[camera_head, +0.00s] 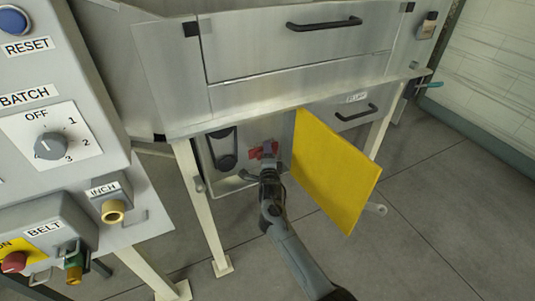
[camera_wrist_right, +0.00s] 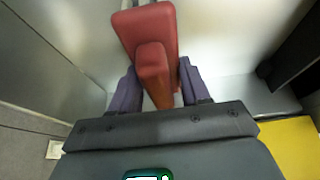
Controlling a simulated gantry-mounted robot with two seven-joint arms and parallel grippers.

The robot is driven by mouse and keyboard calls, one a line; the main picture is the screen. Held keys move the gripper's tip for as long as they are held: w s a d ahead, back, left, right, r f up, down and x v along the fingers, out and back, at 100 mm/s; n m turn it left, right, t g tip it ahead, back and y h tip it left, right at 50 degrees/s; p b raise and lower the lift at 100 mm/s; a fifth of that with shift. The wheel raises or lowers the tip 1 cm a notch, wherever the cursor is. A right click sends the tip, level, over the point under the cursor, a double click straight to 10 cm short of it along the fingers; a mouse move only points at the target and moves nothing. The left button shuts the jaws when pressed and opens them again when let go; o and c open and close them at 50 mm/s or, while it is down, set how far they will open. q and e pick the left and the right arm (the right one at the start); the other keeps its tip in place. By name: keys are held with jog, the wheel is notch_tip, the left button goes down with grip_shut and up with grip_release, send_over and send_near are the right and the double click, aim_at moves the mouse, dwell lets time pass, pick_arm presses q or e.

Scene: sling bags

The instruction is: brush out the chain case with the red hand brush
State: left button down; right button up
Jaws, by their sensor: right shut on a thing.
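The chain case (camera_head: 214,179) is a grey box under the machine, open at the front, with its yellow door (camera_head: 340,170) swung out to the right. A dark chain or wheel part (camera_head: 224,150) shows inside at the left. My right gripper (camera_head: 268,160) reaches into the opening, shut on the red hand brush (camera_head: 254,153). In the right wrist view the red brush (camera_wrist_right: 145,32) stands out ahead of the fingers (camera_wrist_right: 158,88), its handle between them, near the pale metal walls. Its bristles are hidden. My left gripper is not in view.
A control panel (camera_head: 50,105) and a belt switch box (camera_head: 45,240) stand at the left. Cream legs (camera_head: 203,205) flank the case. A drawer handle (camera_head: 357,113) is behind the yellow door. Floor (camera_head: 440,210) at the right is clear.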

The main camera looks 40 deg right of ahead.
jog(key=shift+r+p, duration=1.2)
jog(key=shift+r, duration=0.4)
jog(key=shift+r+p, duration=1.2)
jog(key=shift+r, duration=0.2)
jog(key=shift+r+p, duration=1.8)
jog(key=shift+r, duration=0.2)
jog(key=shift+f, duration=0.1)
jog(key=shift+f+b, duration=1.25)
jog(key=shift+f, duration=0.45)
jog(key=shift+f+b, duration=1.35)
jog(key=shift+f, duration=0.35)
jog(key=shift+f+b, duration=1.1)
jog(key=shift+f, duration=0.6)
jog(key=shift+f+b, duration=1.4)
jog(key=shift+f, duration=0.35)
